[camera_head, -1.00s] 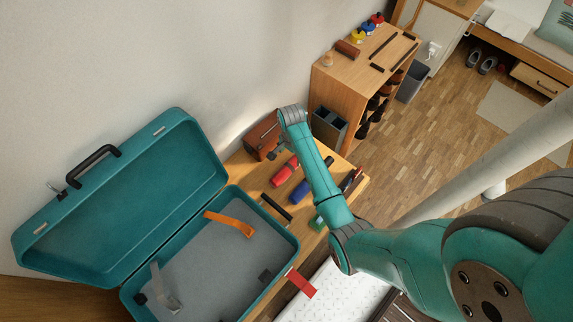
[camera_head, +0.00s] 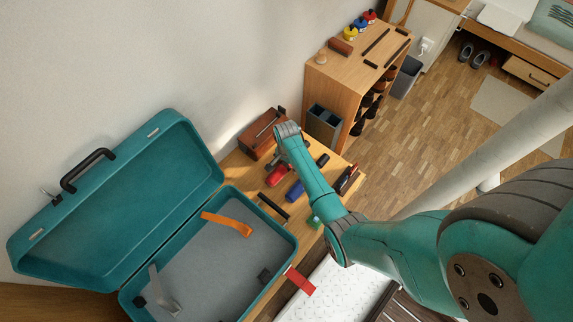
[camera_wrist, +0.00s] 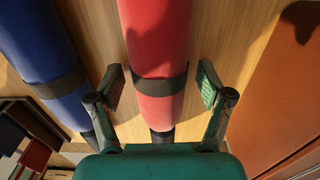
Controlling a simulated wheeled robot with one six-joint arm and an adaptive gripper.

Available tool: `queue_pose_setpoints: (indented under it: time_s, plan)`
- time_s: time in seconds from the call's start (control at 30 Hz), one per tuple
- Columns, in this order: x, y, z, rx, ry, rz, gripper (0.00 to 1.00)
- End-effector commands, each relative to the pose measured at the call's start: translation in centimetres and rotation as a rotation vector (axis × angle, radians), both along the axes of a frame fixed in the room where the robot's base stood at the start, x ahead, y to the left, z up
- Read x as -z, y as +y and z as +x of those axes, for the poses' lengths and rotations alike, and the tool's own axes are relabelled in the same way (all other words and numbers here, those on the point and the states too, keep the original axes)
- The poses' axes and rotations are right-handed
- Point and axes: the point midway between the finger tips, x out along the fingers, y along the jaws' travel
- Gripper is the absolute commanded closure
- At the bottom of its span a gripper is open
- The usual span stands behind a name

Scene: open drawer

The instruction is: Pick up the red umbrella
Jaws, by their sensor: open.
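The red umbrella (camera_head: 278,175) lies folded on the wooden table to the right of the open suitcase. In the wrist view the red umbrella (camera_wrist: 158,45) runs up the middle, with a dark strap around it and a dark end near my palm. My gripper (camera_wrist: 160,88) is open, one finger on each side of the umbrella by the strap, with gaps showing on both sides. In the head view my arm hides part of the umbrella, and the fingers are hard to make out.
A blue umbrella (camera_wrist: 40,50) lies close on the left in the wrist view. A brown box (camera_head: 262,133) stands on the other side. The open teal suitcase (camera_head: 124,282) takes up the table's left. A wooden shelf (camera_head: 335,80) stands behind.

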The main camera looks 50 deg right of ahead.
Motion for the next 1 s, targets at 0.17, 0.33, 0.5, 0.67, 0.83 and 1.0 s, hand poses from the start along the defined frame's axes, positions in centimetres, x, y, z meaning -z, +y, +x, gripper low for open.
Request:
queue_pose_setpoints:
  time_s: [0.17,0.33,0.5,0.67,0.83,1.0]
  plan:
    - [0.0,0.0,0.0,0.0,0.0,0.0,0.49]
    - [0.0,0.0,0.0,0.0,0.0,0.0,0.91]
    - [-0.1,0.0,0.0,0.0,0.0,0.0,0.99]
    - [-0.3,0.0,0.0,0.0,-0.001,0.0,0.99]
    - [-1.6,0.0,0.1,0.0,-0.003,-0.001,0.99]
    - [-4.4,0.0,0.1,0.0,-0.003,-0.002,0.99]
